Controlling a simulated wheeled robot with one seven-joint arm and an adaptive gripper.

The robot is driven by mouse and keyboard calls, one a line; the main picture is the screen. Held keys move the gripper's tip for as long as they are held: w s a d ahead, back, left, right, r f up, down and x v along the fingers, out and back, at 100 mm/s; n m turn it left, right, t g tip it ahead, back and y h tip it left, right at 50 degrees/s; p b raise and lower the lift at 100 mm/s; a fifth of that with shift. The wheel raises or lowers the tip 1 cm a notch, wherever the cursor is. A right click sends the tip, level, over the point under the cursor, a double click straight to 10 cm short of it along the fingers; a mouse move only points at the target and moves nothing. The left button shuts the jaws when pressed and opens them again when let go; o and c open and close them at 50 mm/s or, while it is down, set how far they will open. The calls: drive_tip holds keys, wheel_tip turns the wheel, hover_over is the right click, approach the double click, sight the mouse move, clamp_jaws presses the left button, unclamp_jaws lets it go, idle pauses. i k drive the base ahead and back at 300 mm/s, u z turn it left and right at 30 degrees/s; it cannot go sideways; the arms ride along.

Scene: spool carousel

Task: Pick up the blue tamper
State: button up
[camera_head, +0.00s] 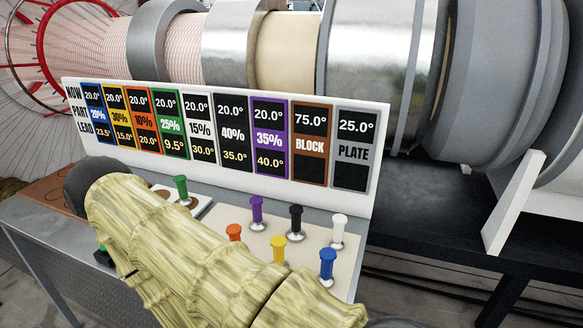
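The blue tamper (327,262) stands upright at the front right of a cream board (345,258) on the bench. It has a blue handle and a shiny metal base. Nothing covers it, and nothing touches its handle. My arm, in a pale yellow wood-grained cover, crosses the lower left and middle of the view, just left of the blue tamper. My gripper's fingers do not show, so I cannot see whether they are open or shut.
Purple (257,211), black (296,218), white (339,229), yellow (279,246) and orange (234,232) tampers stand close by. A green tamper (181,187) stands farther left. A sign panel (376,197) rises behind them, with large metal cylinders (370,65) beyond.

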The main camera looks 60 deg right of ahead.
sight(328, 255)
drive_tip(key=u, duration=0.5)
drive_tip(key=i, duration=1)
drive_tip(key=z, duration=3.5)
